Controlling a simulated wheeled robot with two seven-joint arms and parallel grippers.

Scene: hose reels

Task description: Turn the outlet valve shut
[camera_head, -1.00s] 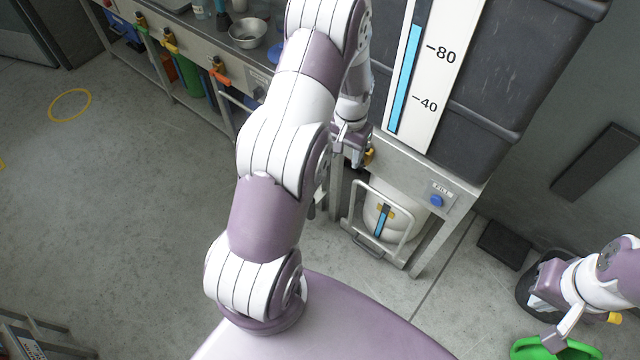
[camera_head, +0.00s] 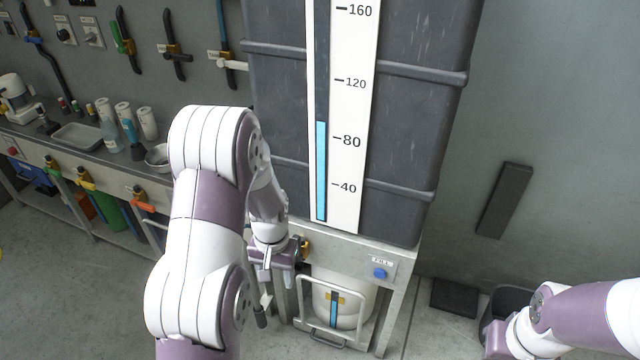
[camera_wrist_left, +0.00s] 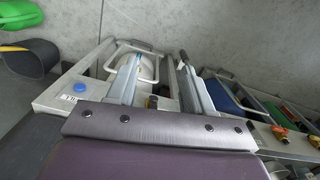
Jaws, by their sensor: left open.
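The outlet valve seems to be the small yellow fitting (camera_head: 303,247) at the front of the stand under the big dark tank (camera_head: 405,150). My left gripper (camera_head: 270,298) hangs just left of it, pointing down, close to the stand's front. In the left wrist view my left gripper (camera_wrist_left: 160,82) has its two fingers wide apart with nothing held between them. A small orange-brown part (camera_wrist_left: 152,102) shows between the finger bases, partly hidden by my gripper's edge; the valve handle's position cannot be told. My right gripper (camera_head: 497,340) is at the lower right, partly cut off.
A white container (camera_head: 350,306) stands behind a metal bail (camera_head: 303,318) under the tank. A blue FILL button (camera_head: 380,273) is on the stand's front. The tank's gauge (camera_head: 321,170) reads a little under 100. A workbench (camera_head: 75,155) runs left; a black bin (camera_head: 490,310) stands right.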

